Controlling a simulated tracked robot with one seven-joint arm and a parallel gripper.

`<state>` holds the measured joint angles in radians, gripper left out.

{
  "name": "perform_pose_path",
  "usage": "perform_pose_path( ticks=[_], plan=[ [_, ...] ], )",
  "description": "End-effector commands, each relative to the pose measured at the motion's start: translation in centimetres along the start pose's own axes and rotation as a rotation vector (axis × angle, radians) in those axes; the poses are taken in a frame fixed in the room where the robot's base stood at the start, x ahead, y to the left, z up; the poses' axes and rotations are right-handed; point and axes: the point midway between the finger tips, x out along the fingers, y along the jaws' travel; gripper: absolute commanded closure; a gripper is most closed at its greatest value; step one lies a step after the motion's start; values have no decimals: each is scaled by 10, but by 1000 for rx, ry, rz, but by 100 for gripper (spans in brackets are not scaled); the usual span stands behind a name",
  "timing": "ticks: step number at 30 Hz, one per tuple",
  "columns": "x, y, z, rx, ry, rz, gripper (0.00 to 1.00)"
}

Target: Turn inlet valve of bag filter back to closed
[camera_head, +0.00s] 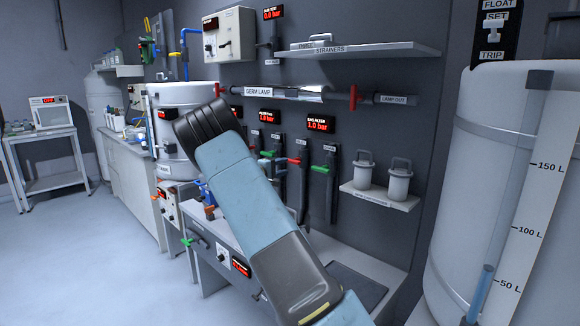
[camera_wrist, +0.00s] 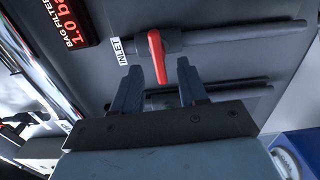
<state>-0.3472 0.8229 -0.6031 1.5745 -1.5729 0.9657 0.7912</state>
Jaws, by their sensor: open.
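In the wrist view, the bag filter's inlet valve has a red lever (camera_wrist: 157,58) beside the white INLET label (camera_wrist: 123,51). The lever stands across its dark pipe (camera_wrist: 235,34). My gripper (camera_wrist: 158,66) is open, with one dark finger on each side of the lever's free end. Gaps show on both sides, and I cannot tell the depth between fingertips and lever. In the head view, the bag filter display (camera_head: 320,123) reads 1.0 bar. Red and green levers are below it, their labels too small to read. My arm crosses that view and my gripper is not clearly visible there.
A shelf with two white canisters (camera_head: 398,184) is right of the valves. The germ lamp tube (camera_head: 285,92) with red handles runs above them. A large white tank (camera_head: 480,190) stands at the right. A bench (camera_head: 133,165) is on the left, with open floor before it.

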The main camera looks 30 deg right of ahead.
Motion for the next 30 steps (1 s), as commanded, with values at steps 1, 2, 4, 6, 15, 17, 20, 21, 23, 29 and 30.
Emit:
perform_pose_path(
  ticks=[1, 2, 4, 6, 15, 17, 20, 21, 23, 29, 30],
  plan=[
    [-12, 0, -1, -1, 3, -1, 57],
    [-17, -1, 0, -1, 2, -1, 57],
    [-30, -1, 0, 0, 2, -1, 57],
    [-40, -1, 1, -1, 1, -2, 57],
    [-63, -2, 2, -2, -1, -1, 57],
    [-64, -2, 2, -2, -1, -1, 57],
    [-64, -2, 2, -2, -2, -1, 57],
    [-64, -2, 2, -2, -1, -1, 57],
    [-64, -2, 2, -2, -1, -1, 57],
    [-64, -2, 2, -2, -1, -1, 57],
    [-64, -2, 2, -1, -3, -3, 57]
  ],
)
